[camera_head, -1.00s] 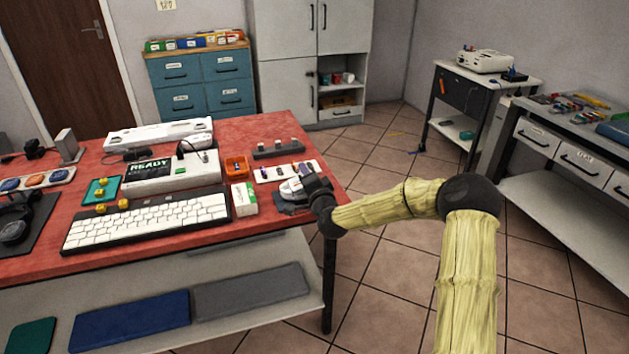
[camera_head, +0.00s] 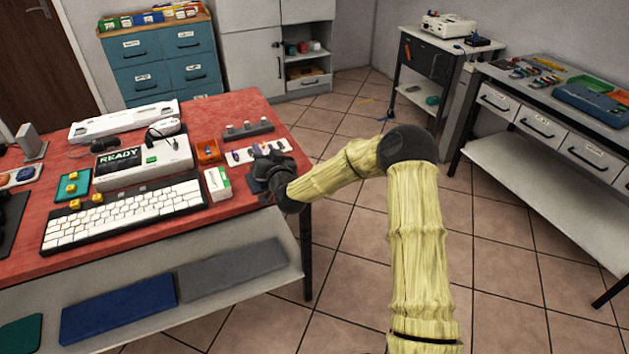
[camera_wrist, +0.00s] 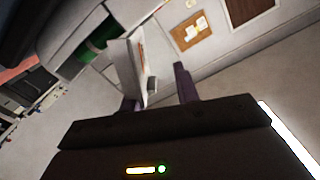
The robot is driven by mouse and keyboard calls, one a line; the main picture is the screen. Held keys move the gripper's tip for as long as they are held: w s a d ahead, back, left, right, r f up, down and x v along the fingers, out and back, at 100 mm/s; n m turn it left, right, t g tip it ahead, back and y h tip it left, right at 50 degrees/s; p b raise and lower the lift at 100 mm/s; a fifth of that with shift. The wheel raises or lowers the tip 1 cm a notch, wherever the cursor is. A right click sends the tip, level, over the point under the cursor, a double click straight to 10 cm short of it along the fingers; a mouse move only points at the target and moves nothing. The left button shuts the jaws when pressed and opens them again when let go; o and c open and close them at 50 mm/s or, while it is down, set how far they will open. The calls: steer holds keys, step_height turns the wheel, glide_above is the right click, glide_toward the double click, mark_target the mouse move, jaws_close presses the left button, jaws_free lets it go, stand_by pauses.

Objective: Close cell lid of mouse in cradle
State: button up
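The dark cradle (camera_head: 255,186) sits near the red table's right end. My gripper (camera_head: 266,152) is over it in the head view and hides most or all of the mouse. The lid's angle cannot be made out there. In the wrist view my gripper (camera_wrist: 158,92) shows two purple fingers standing apart. A pale upright panel (camera_wrist: 124,70) with a small grey tab shows by the left finger, with a gap to the right finger. It may be the mouse's lid; I cannot tell whether it touches the finger.
A white and green box (camera_head: 218,184), an orange container (camera_head: 208,150) and a white keyboard (camera_head: 125,212) lie left of the cradle. A dark rack (camera_head: 248,129) stands behind. A pale strip (camera_head: 236,157) with small items lies just beyond.

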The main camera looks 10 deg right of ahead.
steer(key=a+n+p, duration=0.1)
steer(key=n, duration=0.2)
steer(key=a+n+p, duration=0.1)
steer(key=n, duration=0.1)
steer(key=shift+s+a+r+p, duration=0.15)
steer(key=shift+s+a+p, duration=0.2)
steer(key=shift+s+a+n+p, duration=0.1)
steer(key=shift+a+n+p, duration=0.25)
steer(key=shift+n, duration=0.45)
steer(key=shift+s+f, duration=0.25)
steer(key=v, duration=1.7)
steer(key=s+d+r+g+h+p, duration=0.3)
steer(key=s+d+r+g+p, duration=0.5)
steer(key=r+g+p, duration=0.1)
steer(key=shift+s+d+m+g+p, duration=0.3)
steer(key=shift+d+g+p, duration=0.1)
steer(key=shift+p, duration=0.25)
steer(key=shift+r, duration=0.1)
